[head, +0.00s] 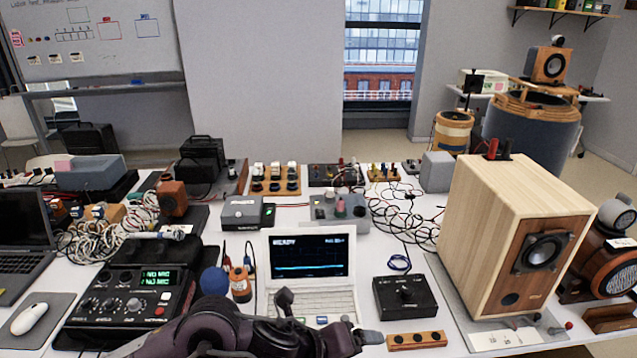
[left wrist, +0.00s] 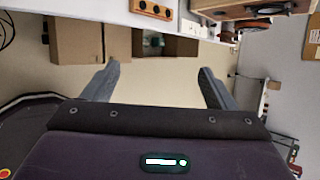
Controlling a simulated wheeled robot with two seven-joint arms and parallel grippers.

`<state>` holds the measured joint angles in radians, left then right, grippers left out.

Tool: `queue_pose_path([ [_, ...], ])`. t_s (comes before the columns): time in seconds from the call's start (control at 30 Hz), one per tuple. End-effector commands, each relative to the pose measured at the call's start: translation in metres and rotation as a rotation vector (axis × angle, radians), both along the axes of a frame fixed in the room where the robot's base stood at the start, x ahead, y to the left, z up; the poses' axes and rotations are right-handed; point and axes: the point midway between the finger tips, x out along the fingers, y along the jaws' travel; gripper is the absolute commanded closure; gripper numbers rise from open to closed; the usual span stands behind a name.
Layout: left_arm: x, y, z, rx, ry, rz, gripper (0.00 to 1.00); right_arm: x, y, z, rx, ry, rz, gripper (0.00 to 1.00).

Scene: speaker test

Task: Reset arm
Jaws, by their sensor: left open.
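My left gripper (left wrist: 158,82) shows in the left wrist view with its two grey fingers wide apart and nothing between them. Its dark purple body with a small lit panel fills the bottom of that view. My right gripper is in neither view.
A large wooden speaker (head: 475,225) stands at the right of the table. A small scope (head: 310,258), a black knob box (head: 405,296) and a mixer (head: 125,305) are close to my arm. Cardboard boxes (left wrist: 88,40) are under the table edge.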

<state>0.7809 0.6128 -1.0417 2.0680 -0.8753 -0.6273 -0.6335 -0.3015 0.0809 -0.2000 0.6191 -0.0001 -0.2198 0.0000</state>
Motion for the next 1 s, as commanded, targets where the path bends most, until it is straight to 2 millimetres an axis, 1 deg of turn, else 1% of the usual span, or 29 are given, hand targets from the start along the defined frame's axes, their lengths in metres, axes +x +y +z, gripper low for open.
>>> queue_pose_path([
  [0.03,-0.007,-0.012,0.007,-0.097,0.045,0.084,0.21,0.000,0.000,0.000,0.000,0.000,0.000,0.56],
  [0.1,-0.008,-0.020,0.021,-0.228,0.110,0.228,0.21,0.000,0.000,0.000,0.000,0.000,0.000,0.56],
  [0.17,-0.006,-0.018,0.030,-0.333,0.174,0.366,0.21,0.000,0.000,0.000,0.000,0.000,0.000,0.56],
  [0.2,-0.005,-0.013,0.035,-0.400,0.223,0.462,0.21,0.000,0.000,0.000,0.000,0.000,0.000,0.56],
  [0.27,-0.001,-0.001,0.039,-0.495,0.303,0.619,0.21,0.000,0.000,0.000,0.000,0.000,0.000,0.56],
  [0.37,0.002,0.032,0.034,-0.631,0.447,0.902,0.21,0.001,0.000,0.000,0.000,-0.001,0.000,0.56],
  [0.4,0.002,0.049,0.028,-0.678,0.507,1.023,0.21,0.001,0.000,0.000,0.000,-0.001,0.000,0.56],
  [0.47,-0.002,0.077,0.016,-0.738,0.596,1.209,0.21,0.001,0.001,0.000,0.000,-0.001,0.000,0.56],
  [0.5,-0.006,0.095,0.007,-0.771,0.649,1.330,0.21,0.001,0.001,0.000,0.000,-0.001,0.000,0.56],
  [0.57,-0.015,0.121,-0.007,-0.807,0.720,1.495,0.21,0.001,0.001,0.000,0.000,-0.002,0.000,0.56],
  [0.6,-0.022,0.137,-0.016,-0.823,0.761,1.595,0.21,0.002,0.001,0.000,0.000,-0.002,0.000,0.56],
  [0.7,-0.043,0.170,-0.037,-0.849,0.839,1.812,0.21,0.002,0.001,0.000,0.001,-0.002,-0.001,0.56],
  [0.8,-0.065,0.197,-0.054,-0.861,0.899,1.999,0.21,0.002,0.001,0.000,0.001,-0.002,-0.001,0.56],
  [1.0,-0.111,0.238,-0.079,-0.861,0.977,2.316,0.21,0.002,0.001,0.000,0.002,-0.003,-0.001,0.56],
])
